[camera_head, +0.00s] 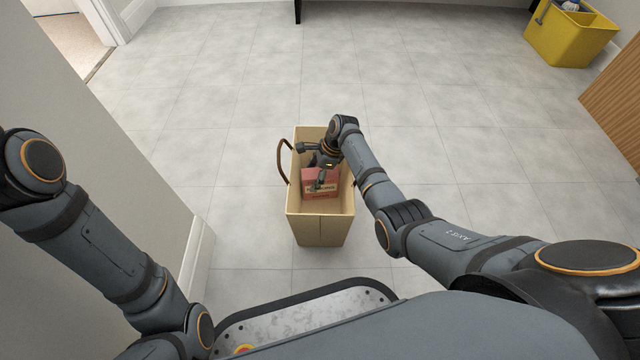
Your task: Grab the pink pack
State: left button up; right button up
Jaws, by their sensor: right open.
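A pink pack (322,194) lies inside a tan, open-topped bag (320,229) that stands on the floor in front of me. My right gripper (312,167) reaches down into the bag's mouth from the right. It is open, with its fingers over and beside the far part of the pack, and it hides some of the pack's top. I cannot tell whether a finger touches the pack. My left arm comes in at the left edge and bends down out of the picture; its gripper does not show.
The bag has a brown handle (284,162) on its left side. A wall (120,130) runs close on the left. A yellow bucket (567,36) stands at the far right, near a wooden panel (615,95). The grey tiled floor (470,130) around the bag is clear.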

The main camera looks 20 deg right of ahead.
jog(key=shift+f, duration=0.25)
dwell(0.3)
grip_shut()
dwell(0.4)
